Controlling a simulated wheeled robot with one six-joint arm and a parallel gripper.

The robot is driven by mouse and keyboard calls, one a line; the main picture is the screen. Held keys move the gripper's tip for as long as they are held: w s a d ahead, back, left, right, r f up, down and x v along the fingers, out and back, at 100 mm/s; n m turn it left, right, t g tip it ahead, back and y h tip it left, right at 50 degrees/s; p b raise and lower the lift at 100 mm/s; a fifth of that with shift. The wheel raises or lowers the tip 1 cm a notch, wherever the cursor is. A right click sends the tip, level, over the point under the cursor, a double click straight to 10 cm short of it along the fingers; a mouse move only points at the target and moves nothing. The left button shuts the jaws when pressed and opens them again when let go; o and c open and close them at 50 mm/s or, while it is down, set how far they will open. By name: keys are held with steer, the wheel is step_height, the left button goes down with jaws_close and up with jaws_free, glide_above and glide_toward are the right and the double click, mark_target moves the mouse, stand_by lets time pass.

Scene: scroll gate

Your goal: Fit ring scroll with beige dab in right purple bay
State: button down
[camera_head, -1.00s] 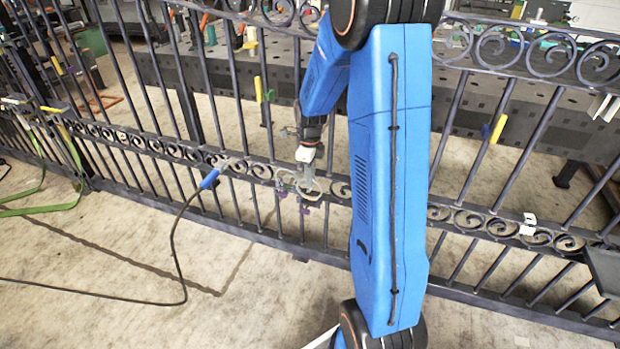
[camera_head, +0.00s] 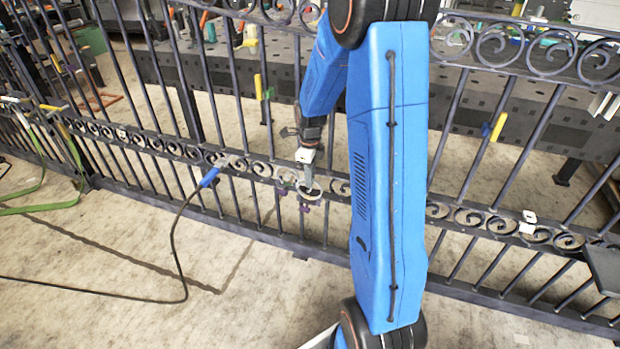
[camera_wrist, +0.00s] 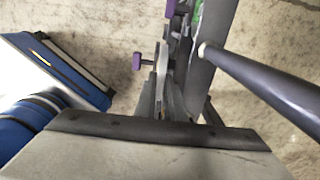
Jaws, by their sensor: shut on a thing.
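My gripper (camera_head: 308,173) is at the fence's middle scroll band, left of my blue arm link. It is shut on a grey ring scroll (camera_head: 309,191) that hangs at the fingertips, close to the band. In the wrist view the grey fingers (camera_wrist: 168,95) point away from the camera, with the scroll (camera_wrist: 163,62) seen nearly edge-on between them. Small purple marks (camera_head: 283,191) also show in the head view by the band. I cannot make out the beige dab, nor whether the scroll touches the bay.
The dark iron fence (camera_head: 470,218) spans the view, with upright bars on both sides of the gripper. A round bar (camera_wrist: 265,85) runs close to the fingers at right. A black cable with blue plug (camera_head: 209,178) hangs at left. The floor (camera_head: 110,240) in front is mostly clear.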

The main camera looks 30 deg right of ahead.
steer(key=shift+f, duration=0.75)
stand_by(0.8)
steer(key=c, duration=1.8)
jaws_free()
steer(key=shift+o, duration=0.2)
steer(key=shift+r, duration=0.1)
step_height(320, 180, up, 17)
steer(key=shift+r, duration=0.1)
